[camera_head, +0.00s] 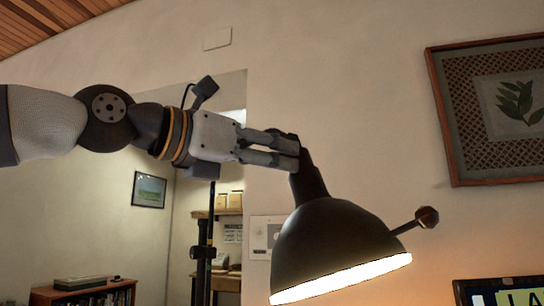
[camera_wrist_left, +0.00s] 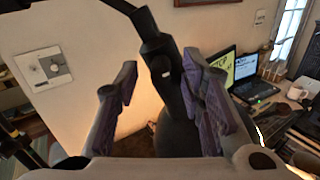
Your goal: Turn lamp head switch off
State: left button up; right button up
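A dark desk lamp head (camera_head: 335,245) hangs low in the middle right of the head view, its underside glowing bright. A thin rod with a round knob (camera_head: 428,217) sticks out from its right side. The lamp's neck (camera_head: 308,175) rises from the shade to the fingertips of my left gripper (camera_head: 297,153). In the left wrist view my left gripper (camera_wrist_left: 160,65) has its fingers apart, with the dark lamp neck (camera_wrist_left: 158,45) between or just beyond them, nearer the right finger. A small pale spot on the neck (camera_wrist_left: 166,74) may be the switch. My right gripper is not in view.
A framed leaf picture (camera_head: 455,120) hangs on the wall at right. A low bookcase (camera_head: 85,293) stands at lower left. In the left wrist view, laptops (camera_wrist_left: 244,66) and a mug (camera_wrist_left: 296,93) stand on the desk at right. Open air surrounds the lamp's left side.

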pick_arm(q)
jog(key=shift+d, duration=0.1)
jog(key=shift+c, duration=0.2)
grip_shut()
jog(key=shift+n, duration=0.3)
jog(key=shift+r+n+g, duration=0.15)
jog(key=shift+n, duration=4.1)
jog(key=shift+r+n+g, duration=0.1)
jog(key=shift+n+g, duration=0.05)
jog(key=shift+n, duration=4.1)
jog(key=shift+r, duration=0.1)
